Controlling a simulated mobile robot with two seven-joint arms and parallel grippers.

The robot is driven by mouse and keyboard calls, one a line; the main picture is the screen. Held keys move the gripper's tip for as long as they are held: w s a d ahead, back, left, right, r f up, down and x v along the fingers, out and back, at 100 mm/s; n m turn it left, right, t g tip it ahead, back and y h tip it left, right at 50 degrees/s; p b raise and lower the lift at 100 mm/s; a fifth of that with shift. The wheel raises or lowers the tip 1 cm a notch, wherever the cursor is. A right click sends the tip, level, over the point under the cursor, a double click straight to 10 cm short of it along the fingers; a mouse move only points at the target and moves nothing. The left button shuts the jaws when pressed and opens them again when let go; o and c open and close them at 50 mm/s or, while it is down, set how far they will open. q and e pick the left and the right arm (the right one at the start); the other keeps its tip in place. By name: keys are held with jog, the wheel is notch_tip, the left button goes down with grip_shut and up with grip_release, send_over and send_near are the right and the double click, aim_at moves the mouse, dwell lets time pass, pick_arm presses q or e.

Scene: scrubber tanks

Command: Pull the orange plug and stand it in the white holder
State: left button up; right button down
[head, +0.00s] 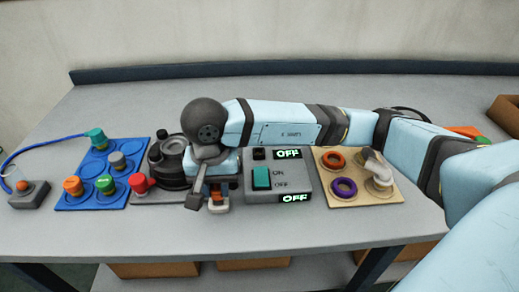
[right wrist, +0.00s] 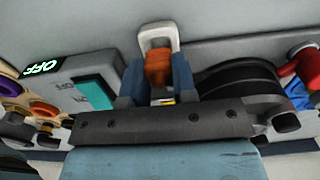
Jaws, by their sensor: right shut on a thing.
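My right gripper (right wrist: 157,88) is shut on an orange plug (right wrist: 158,68), which stands between its two blue-grey fingers in the right wrist view. A white loop-shaped piece, perhaps the white holder (right wrist: 158,32), shows just beyond and around the top of the plug. I cannot tell whether they touch. In the head view my right gripper (head: 218,190) is at the middle of the bench, left of the switch box, and its wrist partly hides the plug. A small white and orange part shows below it. My left gripper is not in view.
A tan board (head: 338,191) with rings and a white bent piece lies farther right. A black round device (head: 166,160) and a blue board (head: 66,204) with several coloured caps stand left. The front bench strip is clear.

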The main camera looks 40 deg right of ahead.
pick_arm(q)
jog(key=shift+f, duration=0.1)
pick_arm(e)
jog(key=shift+f, duration=0.15)
jog(key=shift+f+b, duration=0.3)
jog(key=shift+b, duration=0.25)
pick_arm(q)
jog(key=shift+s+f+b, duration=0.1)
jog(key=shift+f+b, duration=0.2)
jog(key=shift+b, duration=0.4)
pick_arm(e)
jog(key=shift+f, duration=0.6)
jog(key=shift+s, duration=0.1)
jog(key=shift+c, duration=1.8)
grip_release()
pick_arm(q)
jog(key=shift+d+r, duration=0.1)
pick_arm(e)
notch_tip(320, 180, up, 8)
jog(key=p, duration=0.3)
jog(key=shift+f, duration=0.1)
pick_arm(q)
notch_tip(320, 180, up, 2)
pick_arm(e)
jog(key=shift+r, duration=0.35)
